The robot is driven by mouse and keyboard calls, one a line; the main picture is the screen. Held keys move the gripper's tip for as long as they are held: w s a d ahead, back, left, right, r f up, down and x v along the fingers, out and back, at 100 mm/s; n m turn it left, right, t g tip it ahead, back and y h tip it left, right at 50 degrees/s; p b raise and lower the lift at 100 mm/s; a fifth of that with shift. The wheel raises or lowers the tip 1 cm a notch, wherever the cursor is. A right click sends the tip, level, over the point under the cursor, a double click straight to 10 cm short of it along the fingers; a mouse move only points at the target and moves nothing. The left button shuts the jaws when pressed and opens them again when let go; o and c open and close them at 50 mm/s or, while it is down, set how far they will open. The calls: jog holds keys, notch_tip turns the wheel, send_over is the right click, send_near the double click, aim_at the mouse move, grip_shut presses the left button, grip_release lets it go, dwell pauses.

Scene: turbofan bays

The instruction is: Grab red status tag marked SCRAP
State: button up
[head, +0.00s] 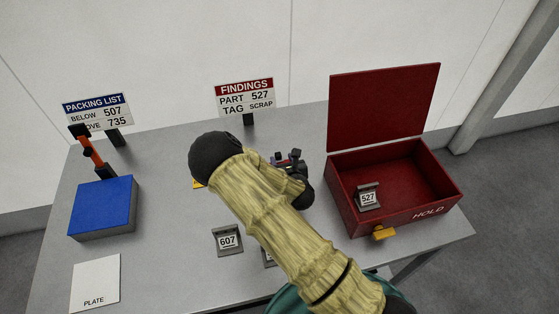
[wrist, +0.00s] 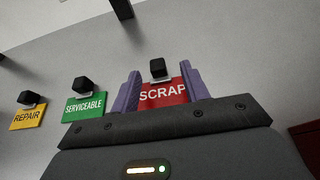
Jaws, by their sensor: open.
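The red SCRAP tag (wrist: 163,94) lies on the grey table, with a black knob (wrist: 158,68) at its far edge. In the wrist view it shows between the two purple fingers of my gripper (wrist: 163,84). The fingers are open, one on each side of the tag; I cannot tell whether they touch it.
Green SERVICEABLE (wrist: 85,107) and yellow REPAIR (wrist: 27,118) tags lie left of the red one. The open red HOLD box (head: 410,215) holds part 527 (head: 367,197). Part 607 (head: 228,240), a blue block (head: 103,203) and the FINDINGS sign (head: 245,97) stand around.

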aim_at(279, 156)
jog(key=x, duration=0.2)
jog(key=p+x, duration=0.1)
jog(key=x, duration=0.1)
jog(key=shift+s+a+f, duration=0.1)
jog(key=shift+a, duration=0.15)
jog(key=shift+c, duration=0.4)
grip_shut()
